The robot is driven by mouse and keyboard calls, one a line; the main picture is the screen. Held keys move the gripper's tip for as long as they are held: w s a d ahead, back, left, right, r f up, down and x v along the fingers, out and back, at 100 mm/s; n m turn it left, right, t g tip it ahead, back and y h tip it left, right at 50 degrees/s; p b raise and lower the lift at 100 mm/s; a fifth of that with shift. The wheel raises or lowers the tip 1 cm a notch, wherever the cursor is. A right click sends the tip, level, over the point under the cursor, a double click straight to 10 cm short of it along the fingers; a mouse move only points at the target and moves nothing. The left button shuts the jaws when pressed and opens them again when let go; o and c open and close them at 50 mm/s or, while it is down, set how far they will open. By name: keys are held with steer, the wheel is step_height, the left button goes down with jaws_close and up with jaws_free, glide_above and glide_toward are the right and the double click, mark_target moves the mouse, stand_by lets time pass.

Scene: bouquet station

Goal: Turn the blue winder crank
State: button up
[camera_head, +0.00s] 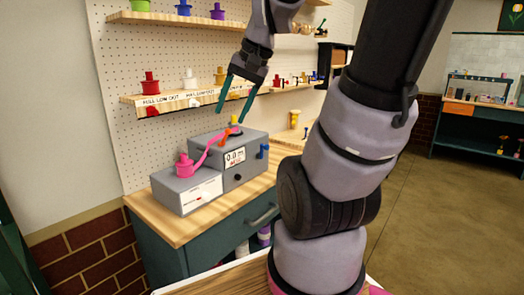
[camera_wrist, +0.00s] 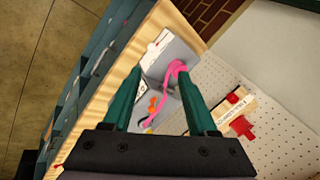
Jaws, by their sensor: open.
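A small blue part (camera_head: 263,151) sticks out of the right side of a grey box with a number display (camera_head: 232,156); it looks like the winder crank, though it is too small to make out a handle. My gripper (camera_head: 231,111) is open and empty, with its green fingers pointing down above the grey box, apart from the blue part and up to its left. In the wrist view my open fingers (camera_wrist: 161,78) frame the boxes and the pink ribbon (camera_wrist: 157,98). I cannot make out the blue part there.
A pink spool (camera_head: 184,168) sits on a lower grey box (camera_head: 190,193), with ribbon running to the display box. An orange piece (camera_wrist: 152,104) shows beside the ribbon. A shelf (camera_head: 170,101) with coloured spools hangs behind. The wooden counter (camera_head: 178,231) is bare in front.

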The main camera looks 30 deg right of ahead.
steer(key=w+d+f+m+g+y, duration=0.2)
steer(key=w+d+f+m+y, duration=0.15)
steer(key=w+f, duration=0.35)
steer(key=m+t, duration=1.4)
steer(key=m, duration=0.4)
glide_toward(269, 148)
steer(key=x, duration=1)
steer(key=shift+w+a, duration=0.2)
jaws_close()
